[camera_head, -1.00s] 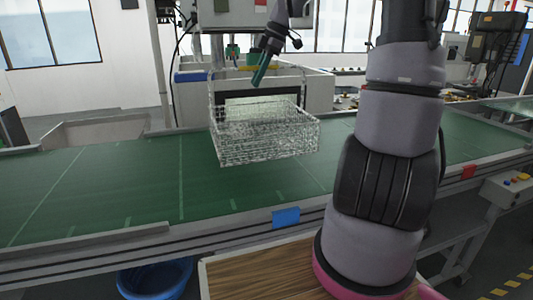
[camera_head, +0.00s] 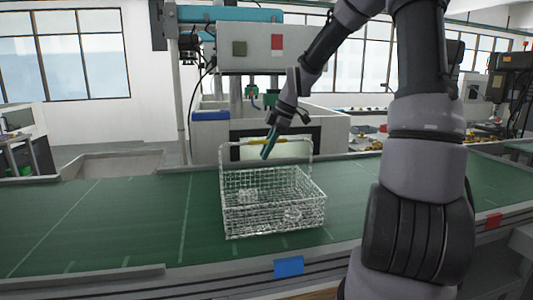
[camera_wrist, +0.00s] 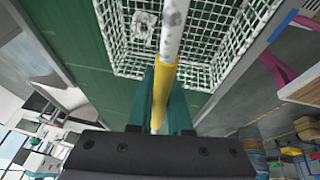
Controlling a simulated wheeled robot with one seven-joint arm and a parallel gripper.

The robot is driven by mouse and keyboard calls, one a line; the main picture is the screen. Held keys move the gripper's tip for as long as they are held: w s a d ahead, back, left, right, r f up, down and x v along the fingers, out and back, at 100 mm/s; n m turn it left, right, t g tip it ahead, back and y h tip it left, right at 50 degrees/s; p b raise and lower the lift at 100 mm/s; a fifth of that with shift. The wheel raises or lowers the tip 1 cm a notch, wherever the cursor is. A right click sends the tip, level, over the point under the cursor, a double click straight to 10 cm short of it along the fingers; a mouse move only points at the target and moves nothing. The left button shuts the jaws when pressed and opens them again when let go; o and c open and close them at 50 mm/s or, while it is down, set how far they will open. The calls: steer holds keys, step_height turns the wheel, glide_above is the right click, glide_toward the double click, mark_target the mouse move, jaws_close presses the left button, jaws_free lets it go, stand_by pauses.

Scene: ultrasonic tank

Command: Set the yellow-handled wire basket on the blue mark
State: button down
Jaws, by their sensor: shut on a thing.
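The wire basket (camera_head: 255,213) is a pale mesh box with a tall wire handle and a yellow grip (camera_head: 285,140). My gripper (camera_head: 268,148) is shut on this yellow grip, which lies between the green fingers in the wrist view (camera_wrist: 159,95). The basket looks roughly level over the green conveyor; I cannot tell whether its bottom touches the belt. Small grey metallic parts (camera_wrist: 143,28) lie inside it. The blue mark (camera_head: 289,266) is on the conveyor's front rail, in front of and slightly right of the basket's middle.
The green conveyor belt (camera_head: 120,220) runs left to right, with clear room left of the basket. A grey tank machine (camera_head: 335,127) stands behind it, with a blue label (camera_head: 210,115). A red mark (camera_head: 493,220) is on the rail at right.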

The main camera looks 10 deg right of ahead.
steer(key=shift+f, duration=0.25)
steer(key=c, duration=0.8)
jaws_free()
steer(key=shift+f, duration=0.1)
steer(key=shift+c, duration=0.2)
steer(key=v, duration=1.2)
steer(key=s+r+m+t+h, duration=0.1)
steer(key=s+r+m+t, duration=0.1)
steer(key=s+m, duration=0.9)
steer(key=s+d+r+m+t+h, duration=0.1)
steer(key=s+r+m+t, duration=0.2)
steer(key=s+m, duration=0.8)
steer(key=shift+d+m+t+h, duration=0.2)
steer(key=shift+m+t+h, duration=0.1)
steer(key=shift+t, duration=0.1)
